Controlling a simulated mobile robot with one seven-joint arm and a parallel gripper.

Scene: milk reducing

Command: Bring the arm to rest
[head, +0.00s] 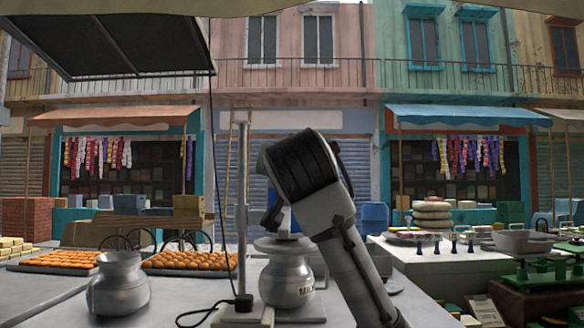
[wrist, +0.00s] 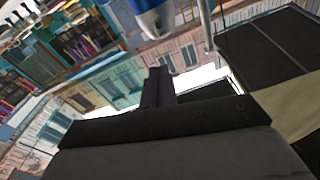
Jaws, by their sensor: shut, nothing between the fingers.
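My arm rises from the bottom right of the head view and bends over at its top. My gripper (wrist: 158,72) shows in the wrist view as a dark narrow pair of fingers, shut with nothing between them. In the head view my gripper end is partly hidden by the wrist and lies in front of or above a lidded metal pot (head: 287,280); I cannot tell the gap. The pot stands upright, has lettering on its side, and is partly covered by my arm.
An open metal pot (head: 118,287) stands at the left. A pale upright stand (head: 242,215) with a black cable is close left of my arm. Trays of orange sweets (head: 190,262) lie behind. A counter at right holds a balance scale (head: 540,275) and a pale bowl (head: 523,241).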

